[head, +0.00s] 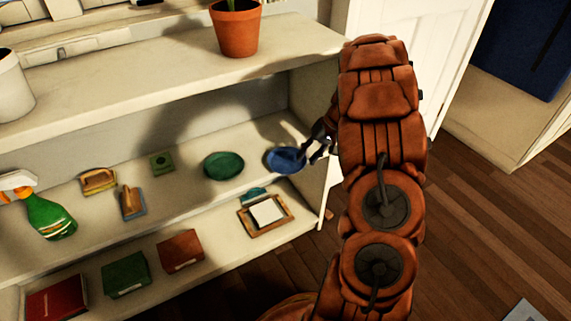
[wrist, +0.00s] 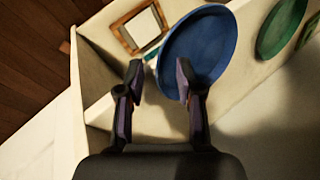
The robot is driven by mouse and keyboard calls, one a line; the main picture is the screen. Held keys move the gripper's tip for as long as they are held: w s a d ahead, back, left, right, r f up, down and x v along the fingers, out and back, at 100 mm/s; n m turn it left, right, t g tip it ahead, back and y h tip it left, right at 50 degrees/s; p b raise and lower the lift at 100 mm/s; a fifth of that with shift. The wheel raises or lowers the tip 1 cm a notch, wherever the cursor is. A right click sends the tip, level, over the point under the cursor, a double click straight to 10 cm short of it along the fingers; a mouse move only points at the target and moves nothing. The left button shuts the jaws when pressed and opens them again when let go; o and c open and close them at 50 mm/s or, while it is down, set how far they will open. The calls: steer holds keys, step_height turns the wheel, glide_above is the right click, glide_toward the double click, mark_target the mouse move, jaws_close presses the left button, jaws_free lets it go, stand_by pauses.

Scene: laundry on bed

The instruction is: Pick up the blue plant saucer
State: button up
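The blue plant saucer (head: 283,160) lies on the middle shelf near its right end. In the wrist view the blue saucer (wrist: 205,42) is a large round dish just ahead of the fingers. My gripper (head: 317,148) is at the saucer's right side. In the wrist view my gripper (wrist: 158,72) is open, with nothing held. One finger appears over the saucer and the other outside its rim, so the near rim shows between them. I cannot tell whether a finger touches it.
A green saucer (head: 223,165) lies left of the blue one. A wooden frame (head: 266,213) is on the shelf below. The shelf's right side panel (head: 312,190) is close to my gripper. A potted plant (head: 237,30) stands on the top.

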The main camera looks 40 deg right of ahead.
steer(key=shift+a+f, duration=0.1)
steer(key=shift+f, duration=0.05)
steer(key=shift+c, duration=0.4)
jaws_close()
